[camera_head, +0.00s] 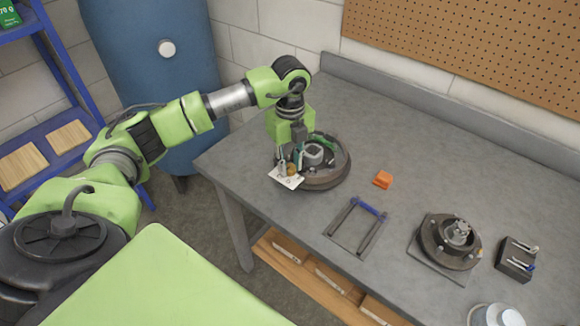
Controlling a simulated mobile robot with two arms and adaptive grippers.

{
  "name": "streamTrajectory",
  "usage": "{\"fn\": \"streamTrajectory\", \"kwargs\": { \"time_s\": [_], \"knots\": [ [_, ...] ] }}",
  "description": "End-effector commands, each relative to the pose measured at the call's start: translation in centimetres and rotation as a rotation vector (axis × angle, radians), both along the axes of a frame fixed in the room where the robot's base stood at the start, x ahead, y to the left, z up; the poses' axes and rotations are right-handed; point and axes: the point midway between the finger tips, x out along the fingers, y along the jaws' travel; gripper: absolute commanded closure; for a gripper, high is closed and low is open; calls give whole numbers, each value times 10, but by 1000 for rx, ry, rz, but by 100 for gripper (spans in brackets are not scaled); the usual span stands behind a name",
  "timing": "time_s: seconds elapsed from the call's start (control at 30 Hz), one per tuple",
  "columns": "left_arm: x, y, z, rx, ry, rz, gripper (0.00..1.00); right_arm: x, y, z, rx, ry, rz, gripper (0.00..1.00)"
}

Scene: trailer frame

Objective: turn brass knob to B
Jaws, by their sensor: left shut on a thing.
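The brass knob (291,170) shows as a small brown-gold spot above a small white plate (289,182). The plate sits at the front left edge of a round dark device (328,180) on the grey workbench. My left gripper (290,165) reaches down over this plate and is shut on the brass knob. Its fingers hide part of the knob. Any letters on the plate are too small to read, so I cannot tell which way the knob points. My right gripper is not in view.
An orange block (383,180) and a dark frame with a blue bar (357,225) lie right of the device. Farther right are a round flanged part (449,242) on a plate and a dark block with tools (517,261). The bench's back right is clear.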

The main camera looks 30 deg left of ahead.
Motion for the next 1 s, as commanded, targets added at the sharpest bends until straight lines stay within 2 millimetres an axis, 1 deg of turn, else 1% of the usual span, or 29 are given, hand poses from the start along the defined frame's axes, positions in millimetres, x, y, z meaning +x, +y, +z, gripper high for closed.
{"fn": "streamTrajectory", "kwargs": {
  "time_s": [0.03,0.1,1.0],
  "knots": [
    [0,0,-2,0,-2,-46,100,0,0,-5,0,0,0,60],
    [0,0,-2,-1,-2,-112,100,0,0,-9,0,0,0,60],
    [0,0,-1,-1,-1,-962,100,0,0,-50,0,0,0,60]
  ]
}}
